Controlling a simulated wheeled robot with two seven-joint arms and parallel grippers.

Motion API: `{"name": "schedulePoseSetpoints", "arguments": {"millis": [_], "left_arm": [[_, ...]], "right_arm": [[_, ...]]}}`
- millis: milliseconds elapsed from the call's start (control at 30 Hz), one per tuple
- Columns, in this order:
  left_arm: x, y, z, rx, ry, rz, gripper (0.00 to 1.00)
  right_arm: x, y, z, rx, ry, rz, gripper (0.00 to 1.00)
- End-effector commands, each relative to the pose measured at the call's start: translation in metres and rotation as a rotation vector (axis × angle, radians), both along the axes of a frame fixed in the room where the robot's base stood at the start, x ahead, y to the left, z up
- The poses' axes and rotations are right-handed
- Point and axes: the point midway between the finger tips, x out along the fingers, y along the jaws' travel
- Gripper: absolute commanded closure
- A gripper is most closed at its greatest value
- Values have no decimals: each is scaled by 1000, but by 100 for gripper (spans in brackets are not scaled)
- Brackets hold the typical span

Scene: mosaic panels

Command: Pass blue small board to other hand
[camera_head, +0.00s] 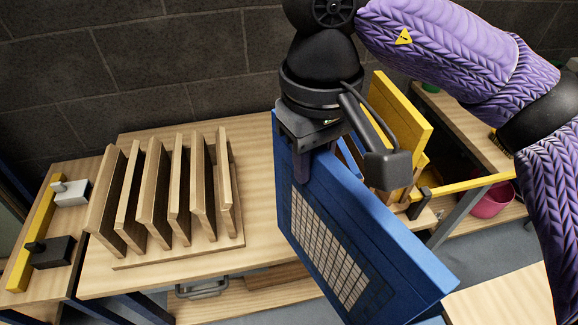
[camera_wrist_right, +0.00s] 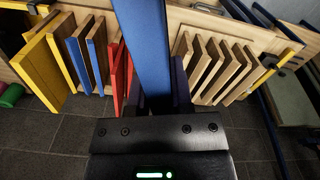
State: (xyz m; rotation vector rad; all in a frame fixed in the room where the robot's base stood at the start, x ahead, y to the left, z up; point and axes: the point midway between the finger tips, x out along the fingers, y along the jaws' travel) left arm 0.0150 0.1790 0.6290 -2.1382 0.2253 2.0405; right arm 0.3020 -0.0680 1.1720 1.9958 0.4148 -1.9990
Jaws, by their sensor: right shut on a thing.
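The blue small board (camera_head: 370,240) hangs tilted in front of the table in the head view, with a pale grid of tiles on its face. My right gripper (camera_head: 308,150) is shut on its upper edge. In the right wrist view the board's blue edge (camera_wrist_right: 143,45) runs away from between the two fingers of the right gripper (camera_wrist_right: 150,98). My left gripper is in neither view.
A wooden rack (camera_head: 180,250) with several upright slats stands on the table (camera_head: 255,180). A yellow panel (camera_head: 400,110) stands behind my right gripper. The right wrist view also shows red panels (camera_wrist_right: 119,75). A pink bucket (camera_head: 492,200) is at the right. Bare tabletop shows beside the rack.

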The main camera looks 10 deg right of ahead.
Motion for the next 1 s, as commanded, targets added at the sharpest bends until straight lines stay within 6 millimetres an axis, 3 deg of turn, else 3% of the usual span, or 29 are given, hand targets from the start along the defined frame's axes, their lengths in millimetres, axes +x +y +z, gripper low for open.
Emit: {"name": "schedulePoseSetpoints", "arguments": {"millis": [267,700,1000], "left_arm": [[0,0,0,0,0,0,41],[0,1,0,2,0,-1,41],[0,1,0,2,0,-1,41]], "right_arm": [[4,6,6,1,0,-108,100],[38,62,6,1,0,-412,100],[43,68,6,1,-1,-454,100]]}}
